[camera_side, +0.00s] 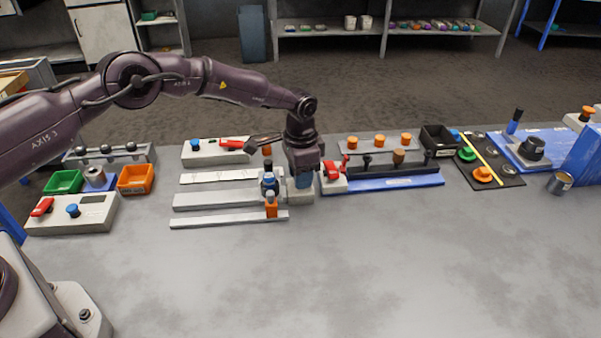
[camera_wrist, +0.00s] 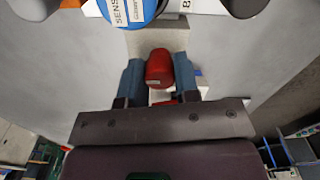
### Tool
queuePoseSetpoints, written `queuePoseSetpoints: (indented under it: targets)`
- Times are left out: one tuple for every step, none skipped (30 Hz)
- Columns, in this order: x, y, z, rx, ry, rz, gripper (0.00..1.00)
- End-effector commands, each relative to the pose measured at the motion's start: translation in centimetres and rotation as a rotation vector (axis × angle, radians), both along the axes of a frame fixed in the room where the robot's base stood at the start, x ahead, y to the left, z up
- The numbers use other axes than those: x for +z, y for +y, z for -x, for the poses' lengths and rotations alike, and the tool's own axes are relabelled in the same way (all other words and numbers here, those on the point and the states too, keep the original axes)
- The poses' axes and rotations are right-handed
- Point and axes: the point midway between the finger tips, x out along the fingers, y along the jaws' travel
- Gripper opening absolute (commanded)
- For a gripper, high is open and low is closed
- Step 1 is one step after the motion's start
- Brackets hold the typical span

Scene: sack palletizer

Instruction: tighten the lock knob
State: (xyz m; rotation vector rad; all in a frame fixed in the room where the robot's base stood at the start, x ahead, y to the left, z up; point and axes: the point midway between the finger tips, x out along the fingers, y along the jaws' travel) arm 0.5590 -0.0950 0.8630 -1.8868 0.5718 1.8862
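My gripper (camera_side: 303,182) points down over a pale block (camera_side: 299,197) near the middle of the bench. In the wrist view its two blue fingers (camera_wrist: 158,66) stand on either side of a rounded red knob (camera_wrist: 159,68). The fingers are very close to the red knob; I cannot tell whether both press on it. No label shows which part is the lock knob. In the side view the gripper hides the red knob between its fingers.
To the right are a red-handled box (camera_side: 334,181) and a blue rail (camera_side: 390,184) before orange-topped knobs (camera_side: 380,140). The front bench is clear.

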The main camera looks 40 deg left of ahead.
Motion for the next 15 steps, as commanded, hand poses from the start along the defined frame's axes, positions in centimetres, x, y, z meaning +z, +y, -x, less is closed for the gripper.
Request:
queuePoseSetpoints:
  targets:
    - [0.02,0.01,-0.01,0.000,0.000,0.000,0.18]
    - [0.02,0.01,-0.01,0.000,0.000,0.000,0.11]
    - [0.03,0.01,-0.01,0.000,0.000,0.000,0.05]
    - [0.03,0.01,-0.01,0.000,0.000,0.000,0.05]
    - [0.03,0.01,-0.01,0.000,0.000,0.000,0.05]
    - [0.03,0.01,0.00,-0.001,0.000,0.000,0.05]
    - [0.04,0.01,-0.01,-0.002,0.000,0.000,0.05]
    - [0.04,0.01,0.00,-0.004,0.000,0.000,0.06]
    - [0.04,0.01,0.00,-0.008,0.000,0.000,0.06]
    - [0.05,0.01,0.00,-0.013,0.000,0.000,0.06]
    - [0.05,0.01,0.00,-0.019,0.000,0.000,0.06]
    - [0.05,0.01,0.00,-0.029,0.000,0.000,0.06]
    - [0.05,0.01,0.01,-0.038,0.000,0.000,0.06]
    - [0.06,0.01,0.01,-0.050,0.000,0.000,0.06]
    - [0.06,0.01,0.01,-0.067,0.000,0.000,0.06]
